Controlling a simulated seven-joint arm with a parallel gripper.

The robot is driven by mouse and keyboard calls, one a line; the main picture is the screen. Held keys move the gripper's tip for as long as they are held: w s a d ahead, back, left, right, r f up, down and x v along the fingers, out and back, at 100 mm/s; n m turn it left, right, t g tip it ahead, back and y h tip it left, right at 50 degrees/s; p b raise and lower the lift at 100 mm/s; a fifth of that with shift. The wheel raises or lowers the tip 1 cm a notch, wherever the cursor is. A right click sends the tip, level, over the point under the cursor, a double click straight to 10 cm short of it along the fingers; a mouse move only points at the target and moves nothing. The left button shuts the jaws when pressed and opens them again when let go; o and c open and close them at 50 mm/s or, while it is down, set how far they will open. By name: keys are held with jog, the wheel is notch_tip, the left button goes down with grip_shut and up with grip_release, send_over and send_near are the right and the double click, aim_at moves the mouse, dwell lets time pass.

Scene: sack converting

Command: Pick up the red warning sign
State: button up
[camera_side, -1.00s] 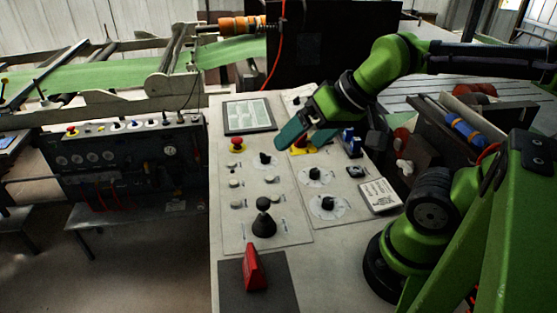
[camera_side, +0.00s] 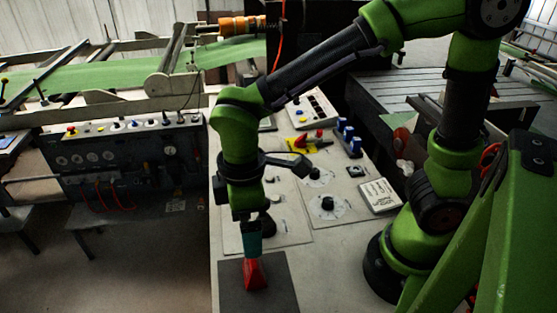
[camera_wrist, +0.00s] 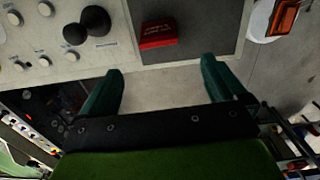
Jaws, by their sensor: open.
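The red warning sign (camera_side: 254,275) stands on a dark grey mat (camera_side: 283,288) at the near end of the control panel. My gripper (camera_side: 252,256) points down just above and behind it in the side view, and partly hides its top. In the wrist view the red sign (camera_wrist: 158,33) lies beyond the two teal fingers, a little left of the middle between them. The fingers of my gripper (camera_wrist: 163,85) are spread apart with nothing between them. Whether a finger touches the sign cannot be told.
A black knob (camera_wrist: 88,26) stands close by on the panel (camera_side: 312,235). The panel's left edge drops to the floor.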

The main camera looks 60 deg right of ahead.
aim_at(250, 265)
notch_tip(250, 265, down, 8)
jog(key=shift+f, duration=0.25)
jog(key=shift+w+f, duration=0.15)
jog(key=shift+f, duration=1.2)
jog(key=shift+w+f, duration=0.1)
jog(key=shift+f, duration=1.2)
jog(key=c, duration=1.1)
